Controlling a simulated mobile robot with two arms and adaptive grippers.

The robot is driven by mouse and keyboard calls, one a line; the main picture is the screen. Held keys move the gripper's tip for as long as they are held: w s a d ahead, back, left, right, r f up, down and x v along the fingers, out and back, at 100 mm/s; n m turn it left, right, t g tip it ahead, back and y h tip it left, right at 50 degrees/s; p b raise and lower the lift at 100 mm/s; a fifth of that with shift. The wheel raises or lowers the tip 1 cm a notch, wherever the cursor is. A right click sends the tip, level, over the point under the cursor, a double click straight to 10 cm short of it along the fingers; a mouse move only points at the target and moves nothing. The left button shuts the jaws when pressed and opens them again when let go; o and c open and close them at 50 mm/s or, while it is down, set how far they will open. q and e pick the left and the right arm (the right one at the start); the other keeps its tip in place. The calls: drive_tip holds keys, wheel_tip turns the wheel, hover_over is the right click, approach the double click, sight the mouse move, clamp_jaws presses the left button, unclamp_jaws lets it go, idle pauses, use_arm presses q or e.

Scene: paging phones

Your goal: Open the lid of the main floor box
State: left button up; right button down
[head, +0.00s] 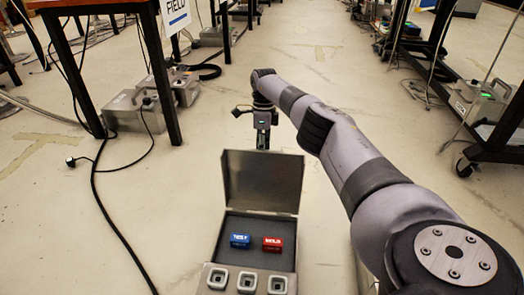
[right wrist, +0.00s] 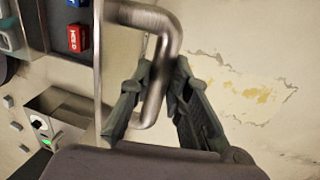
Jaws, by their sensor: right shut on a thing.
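The floor box (head: 208,250) stands at the bottom centre of the head view. Its metal lid (head: 262,180) is raised, standing up at the far edge. Inside show a blue block (head: 240,240) and a red block (head: 272,243) with white lettering. In the right wrist view the red block (right wrist: 78,38) shows at upper left. My right gripper (right wrist: 161,75) is shut on a bent metal handle (right wrist: 158,20), whose bar passes between its fingers. In the head view the right gripper (head: 262,145) is behind the lid, its fingertips largely hidden. My left gripper is out of view.
Three grey square sockets (head: 247,282) line the box's front. Grey metal cases (head: 135,110) and a black cable (head: 110,220) lie at left by a table leg. A wheeled rack (head: 490,140) stands at right. The floor beyond the box is clear.

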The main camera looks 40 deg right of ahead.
drive_tip(key=shift+d, duration=0.25)
drive_tip(key=c, duration=1.7)
unclamp_jaws()
drive_tip(key=shift+o, duration=1.1)
wheel_tip(320, 180, up, 10)
drive_tip(key=shift+f, duration=0.1)
